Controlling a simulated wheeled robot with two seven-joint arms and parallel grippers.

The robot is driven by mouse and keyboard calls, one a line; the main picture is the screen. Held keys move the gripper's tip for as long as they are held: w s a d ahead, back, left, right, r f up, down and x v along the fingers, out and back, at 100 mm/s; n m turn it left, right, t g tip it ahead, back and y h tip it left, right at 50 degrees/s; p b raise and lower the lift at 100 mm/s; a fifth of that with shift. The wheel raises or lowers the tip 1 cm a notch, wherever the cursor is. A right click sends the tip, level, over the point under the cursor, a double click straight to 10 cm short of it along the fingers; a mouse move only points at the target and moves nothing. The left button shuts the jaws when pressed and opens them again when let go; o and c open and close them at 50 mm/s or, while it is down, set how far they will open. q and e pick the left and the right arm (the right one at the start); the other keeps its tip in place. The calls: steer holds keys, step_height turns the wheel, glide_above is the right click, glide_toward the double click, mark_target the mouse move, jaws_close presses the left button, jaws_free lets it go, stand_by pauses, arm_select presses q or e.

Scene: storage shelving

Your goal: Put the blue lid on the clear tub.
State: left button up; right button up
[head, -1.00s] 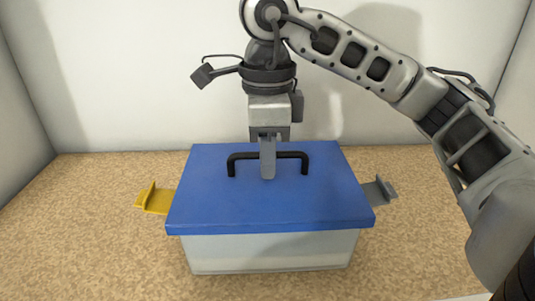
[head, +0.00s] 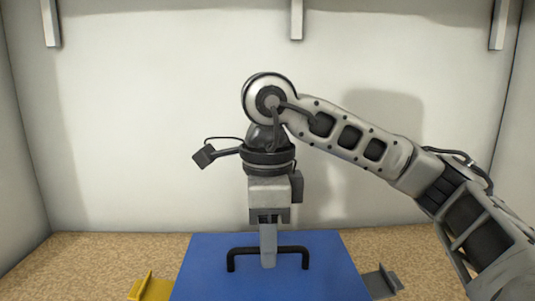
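The blue lid (head: 270,285) lies flat in the lower middle of the head view, its near part cut off by the frame's bottom edge. Its black bar handle (head: 297,250) stands up from its top. My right gripper (head: 268,262) points straight down at the middle of the handle, with one finger in front of the bar. The other finger is hidden behind, so its grip on the bar is unclear. The clear tub is below the frame now; a second ago it showed directly under the lid. My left gripper is out of view.
A yellow bracket (head: 150,288) is at the lid's left and a grey bracket (head: 382,282) at its right. A pale wall (head: 150,130) stands behind, with side walls left and right.

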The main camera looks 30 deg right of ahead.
arm_select(q)
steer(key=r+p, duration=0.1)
steer(key=p, duration=0.1)
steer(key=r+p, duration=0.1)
steer(key=p, duration=0.1)
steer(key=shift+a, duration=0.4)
arm_select(e)
step_height(320, 180, up, 14)
